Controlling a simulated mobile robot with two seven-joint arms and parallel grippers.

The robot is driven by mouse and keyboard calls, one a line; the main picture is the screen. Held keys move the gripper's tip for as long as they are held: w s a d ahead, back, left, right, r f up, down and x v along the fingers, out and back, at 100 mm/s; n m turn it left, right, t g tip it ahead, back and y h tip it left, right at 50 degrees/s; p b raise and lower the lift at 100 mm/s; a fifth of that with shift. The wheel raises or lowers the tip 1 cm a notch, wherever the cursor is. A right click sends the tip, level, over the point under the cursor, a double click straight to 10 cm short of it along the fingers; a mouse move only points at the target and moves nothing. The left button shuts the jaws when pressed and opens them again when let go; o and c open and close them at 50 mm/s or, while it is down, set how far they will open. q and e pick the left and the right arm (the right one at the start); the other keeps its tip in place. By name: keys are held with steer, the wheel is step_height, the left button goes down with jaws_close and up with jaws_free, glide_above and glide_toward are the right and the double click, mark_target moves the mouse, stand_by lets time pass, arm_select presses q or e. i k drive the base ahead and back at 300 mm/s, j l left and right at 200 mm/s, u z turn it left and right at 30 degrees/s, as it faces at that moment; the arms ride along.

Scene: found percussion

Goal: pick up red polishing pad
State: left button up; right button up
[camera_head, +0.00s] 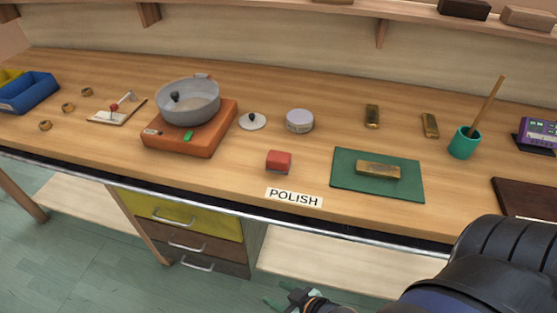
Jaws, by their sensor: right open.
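The red polishing pad (279,160) is a small red block on the wooden workbench, just behind the white POLISH label (294,198) at the front edge. It lies flat with nothing touching it. My right gripper (283,298) is only partly in view at the bottom edge, low in front of the bench and well apart from the pad. It is open, and I see nothing held in it. My right arm covers the lower right corner. My left gripper is not in view.
A green mat (345,184) with a brass bar (378,170) lies right of the pad. An orange hot plate (168,139) with a grey pot (187,103) stands to the left. A lid (252,122) and a round tin (299,122) sit behind. The bench edge is in front.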

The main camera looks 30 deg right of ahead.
mark_target(276, 161)
steer(key=z, duration=0.35)
steer(key=l+z, duration=0.15)
steer(key=z, duration=0.25)
steer(key=l+z, duration=0.1)
steer(key=z, duration=0.25)
steer(key=k, duration=0.05)
